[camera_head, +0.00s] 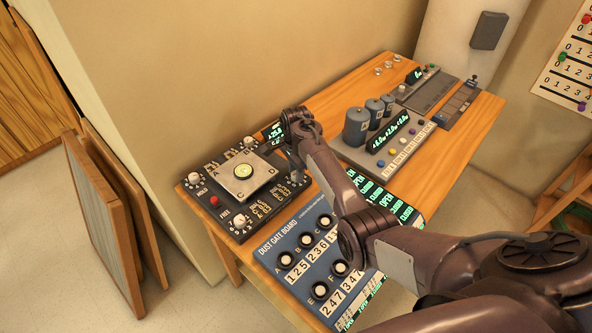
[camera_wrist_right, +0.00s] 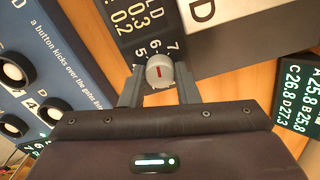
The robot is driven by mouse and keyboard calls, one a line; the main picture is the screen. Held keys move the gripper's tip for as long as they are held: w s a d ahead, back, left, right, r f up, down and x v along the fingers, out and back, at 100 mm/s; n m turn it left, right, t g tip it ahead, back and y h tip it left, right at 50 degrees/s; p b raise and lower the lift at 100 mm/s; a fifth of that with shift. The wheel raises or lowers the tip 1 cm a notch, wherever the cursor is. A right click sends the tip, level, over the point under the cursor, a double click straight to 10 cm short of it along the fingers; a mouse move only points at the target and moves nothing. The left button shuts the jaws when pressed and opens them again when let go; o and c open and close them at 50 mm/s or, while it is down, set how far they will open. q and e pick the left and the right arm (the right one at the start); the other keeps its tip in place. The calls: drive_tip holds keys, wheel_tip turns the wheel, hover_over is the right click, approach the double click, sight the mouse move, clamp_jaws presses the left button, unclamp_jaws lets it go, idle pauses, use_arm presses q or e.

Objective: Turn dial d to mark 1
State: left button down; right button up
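Dial d is a small light grey knob (camera_wrist_right: 160,72) with a red line on its cap, seen in the right wrist view at a corner of the dark console marked D. The figures 5, 6 and 7 are printed beside it; other marks are hidden. My right gripper (camera_wrist_right: 160,84) has one finger on each side of the knob, close against it. In the head view the right gripper (camera_head: 297,168) is over the right side of the dark console (camera_head: 225,222) and hides dial d. My left gripper is not in view.
A silver plate (camera_head: 238,187) with a round green level sits on the console, with other knobs and a red button (camera_head: 214,201). The blue dust gate board (camera_head: 280,243) lies in front. A grey unit with cylinders (camera_head: 356,128) stands behind my right arm.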

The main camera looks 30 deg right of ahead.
drive_tip(key=shift+c, duration=1.4)
